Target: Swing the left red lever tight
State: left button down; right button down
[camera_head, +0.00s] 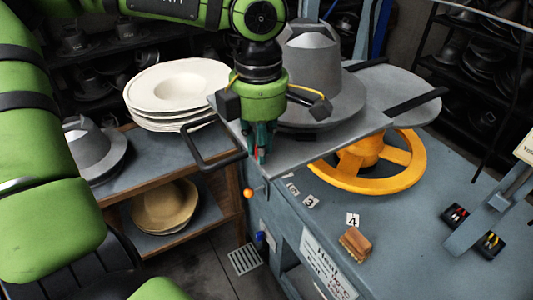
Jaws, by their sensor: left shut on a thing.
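My left gripper (260,158) points down at the left front edge of the grey press plate (325,128). Its dark fingers are shut on the left red lever (256,157), of which only a thin red sliver shows between and beside them. The rest of the lever is hidden by the fingers, so I cannot tell its angle. A grey hat-shaped metal form (312,55) stands on the plate just behind the gripper. My right gripper is not in view.
A black handle (212,163) juts from the plate's left. A yellow handwheel (385,170) sits below the plate. A wooden brush (355,243) lies on the blue-grey bench. White hats (178,88) are stacked on a shelf at left. An orange knob (248,193) is below the gripper.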

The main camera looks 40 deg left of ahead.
pick_arm(q)
jog(key=m, duration=0.1)
jog(key=a+m+b, duration=0.1)
jog(key=m, duration=0.1)
jog(key=shift+s+f, duration=0.15)
jog(key=shift+s, duration=0.05)
jog(key=shift+a+m+b, duration=0.25)
jog(key=shift+m+b, duration=0.05)
jog(key=shift+m, duration=0.5)
jog(key=c, duration=1.2)
grip_release()
jog(key=shift+a, duration=0.1)
jog(key=shift+o, duration=0.2)
notch_tip(320, 180, up, 12)
